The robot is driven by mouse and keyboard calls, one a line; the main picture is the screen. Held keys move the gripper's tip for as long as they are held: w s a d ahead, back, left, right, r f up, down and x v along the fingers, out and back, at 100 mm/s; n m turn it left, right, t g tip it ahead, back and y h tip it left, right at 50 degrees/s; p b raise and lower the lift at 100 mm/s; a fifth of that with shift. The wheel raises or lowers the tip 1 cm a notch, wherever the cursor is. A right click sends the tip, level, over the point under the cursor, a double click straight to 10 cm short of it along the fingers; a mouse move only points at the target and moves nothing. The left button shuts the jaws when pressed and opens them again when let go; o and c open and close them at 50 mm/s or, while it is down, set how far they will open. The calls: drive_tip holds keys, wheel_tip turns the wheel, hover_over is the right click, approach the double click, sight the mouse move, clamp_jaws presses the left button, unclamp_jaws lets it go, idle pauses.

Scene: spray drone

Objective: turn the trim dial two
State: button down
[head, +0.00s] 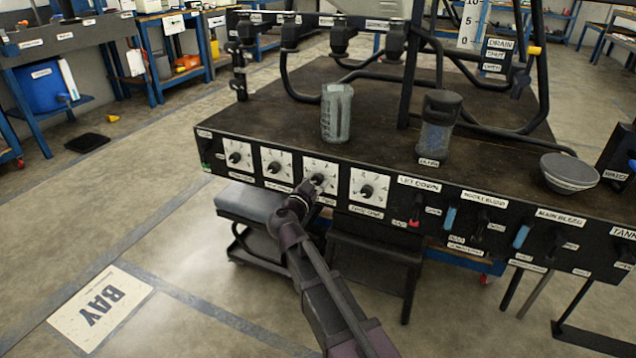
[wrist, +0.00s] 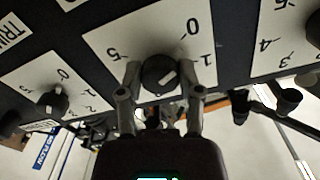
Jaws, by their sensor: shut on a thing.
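A row of dials with dark knobs on white scale plates sits on the black front panel. My gripper (head: 306,187) reaches up to the third dial from the left (head: 319,179) in the head view. In the wrist view that dial's dark knob (wrist: 157,72) lies between the two fingers of my gripper (wrist: 160,88), which are shut on it. A pale mark on the knob slants toward the upper right, roughly toward the 1. The numbers 0, 1 and 5 show on its plate. The dial's name label is too small to read.
Other dials stand close on both sides (head: 275,166) (head: 367,190). Right of them are red and blue levers (head: 449,218). A clear jar (head: 337,112), a blue-grey container (head: 437,128) and a grey bowl (head: 569,172) stand on the bench top. A grey stool (head: 248,203) stands below.

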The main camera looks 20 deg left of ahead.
drive_tip(key=m, duration=0.5)
drive_tip(key=shift+m, duration=0.4)
drive_tip(key=m, duration=0.6)
drive_tip(key=shift+r, duration=0.1)
drive_tip(key=m, duration=0.5)
drive_tip(key=shift+m, duration=0.4)
drive_tip(key=m, duration=0.6)
drive_tip(key=shift+r, duration=0.1)
drive_tip(key=m, duration=0.5)
drive_tip(key=shift+m, duration=0.4)
drive_tip(key=m, duration=1.2)
drive_tip(key=shift+d+m, duration=0.1)
drive_tip(key=shift+m, duration=0.2)
drive_tip(key=m, duration=0.5)
drive_tip(key=shift+m, duration=0.3)
